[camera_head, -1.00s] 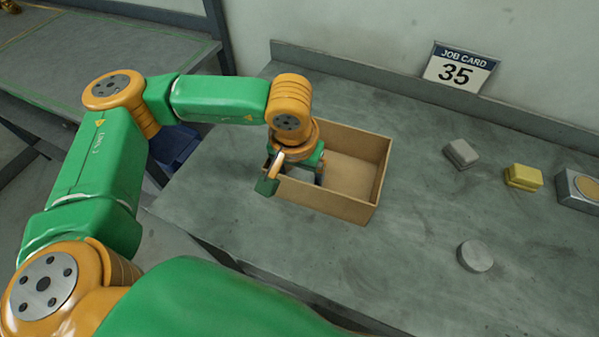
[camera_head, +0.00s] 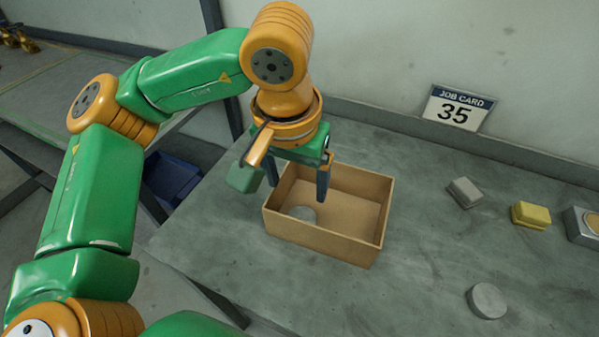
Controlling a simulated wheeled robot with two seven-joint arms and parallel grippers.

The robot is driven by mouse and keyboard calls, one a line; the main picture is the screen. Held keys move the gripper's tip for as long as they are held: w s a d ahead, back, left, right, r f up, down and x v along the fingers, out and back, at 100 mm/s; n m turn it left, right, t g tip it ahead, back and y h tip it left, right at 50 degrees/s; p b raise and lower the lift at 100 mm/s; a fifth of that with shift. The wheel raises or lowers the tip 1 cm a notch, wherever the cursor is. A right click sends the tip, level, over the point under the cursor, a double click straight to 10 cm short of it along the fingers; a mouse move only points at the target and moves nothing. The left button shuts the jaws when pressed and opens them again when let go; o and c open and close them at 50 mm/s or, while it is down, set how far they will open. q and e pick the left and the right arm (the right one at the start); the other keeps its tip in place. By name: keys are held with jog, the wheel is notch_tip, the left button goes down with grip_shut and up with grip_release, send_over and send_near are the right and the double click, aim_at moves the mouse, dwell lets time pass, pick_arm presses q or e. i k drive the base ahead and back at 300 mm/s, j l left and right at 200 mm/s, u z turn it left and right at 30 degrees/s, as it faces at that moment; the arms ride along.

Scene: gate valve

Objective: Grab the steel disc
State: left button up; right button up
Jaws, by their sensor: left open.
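A grey round steel disc (camera_head: 487,300) lies flat on the grey bench at the lower right, apart from everything else. A second grey disc (camera_head: 301,214) lies on the floor of the open brown box, near its front left corner. My left gripper (camera_head: 297,187) is open above the left part of the box, fingers pointing down, with nothing between them. It is far to the left of the disc on the bench. My right gripper is not in view.
A grey block (camera_head: 465,193), a yellow block (camera_head: 530,215) and a metal block with a yellowish round top (camera_head: 583,226) sit at the right. The box (camera_head: 318,246) has upright walls. A job card 35 (camera_head: 456,109) stands at the back. The bench between box and disc is clear.

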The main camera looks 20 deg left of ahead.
aim_at(485, 300)
jog(key=k, duration=1.5)
